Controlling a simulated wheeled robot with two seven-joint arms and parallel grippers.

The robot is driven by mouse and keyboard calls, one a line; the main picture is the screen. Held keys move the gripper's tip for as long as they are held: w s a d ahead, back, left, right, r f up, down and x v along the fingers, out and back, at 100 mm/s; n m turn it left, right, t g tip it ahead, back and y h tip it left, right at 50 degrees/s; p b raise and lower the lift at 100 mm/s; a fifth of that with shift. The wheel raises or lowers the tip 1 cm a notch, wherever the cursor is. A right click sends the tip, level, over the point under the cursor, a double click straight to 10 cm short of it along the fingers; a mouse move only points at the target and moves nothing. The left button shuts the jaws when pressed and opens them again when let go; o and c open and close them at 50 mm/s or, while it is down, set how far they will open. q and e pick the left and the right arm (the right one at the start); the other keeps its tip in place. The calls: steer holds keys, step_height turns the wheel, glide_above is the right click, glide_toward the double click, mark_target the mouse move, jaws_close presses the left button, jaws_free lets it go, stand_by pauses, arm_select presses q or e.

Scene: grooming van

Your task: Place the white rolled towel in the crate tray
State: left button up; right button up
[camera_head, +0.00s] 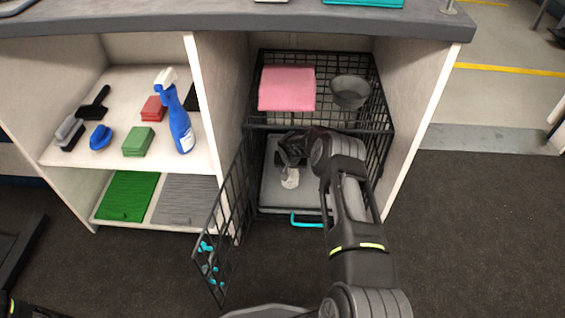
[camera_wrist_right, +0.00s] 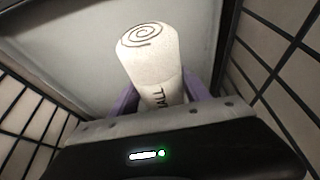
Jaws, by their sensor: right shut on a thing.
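The white rolled towel (camera_wrist_right: 150,50) stands out between the purple fingers of my right gripper (camera_wrist_right: 162,96) in the right wrist view, its spiral end showing and dark lettering on its side. In the head view, my right gripper (camera_head: 290,162) is inside the black wire crate (camera_head: 384,140), shut on the towel (camera_head: 290,179), which shows as a small pale shape below it. The grey crate tray (camera_head: 270,198) lies on the crate floor under the towel. I cannot tell whether the towel touches the tray. My left gripper is not in view.
The crate door (camera_head: 225,225) stands open to the left. A pink folded towel (camera_head: 287,88) and a grey bowl (camera_head: 350,92) sit on the crate's top. Shelves at left hold brushes, a blue spray bottle (camera_head: 180,125) and mats. A cyan handle (camera_head: 305,220) shows at the crate's front.

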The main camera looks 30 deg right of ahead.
stand_by(0.4)
steer(key=shift+f+b, duration=2.15)
steer(key=shift+f, duration=1.25)
steer(key=shift+f, duration=0.55)
steer(key=o, duration=1.5)
steer(key=p+v, duration=0.5)
steer(key=v, duration=0.2)
steer(key=shift+a+r, duration=0.1)
steer(key=shift+r, duration=0.2)
steer(key=shift+s+a, duration=0.1)
steer(key=shift+s, duration=0.05)
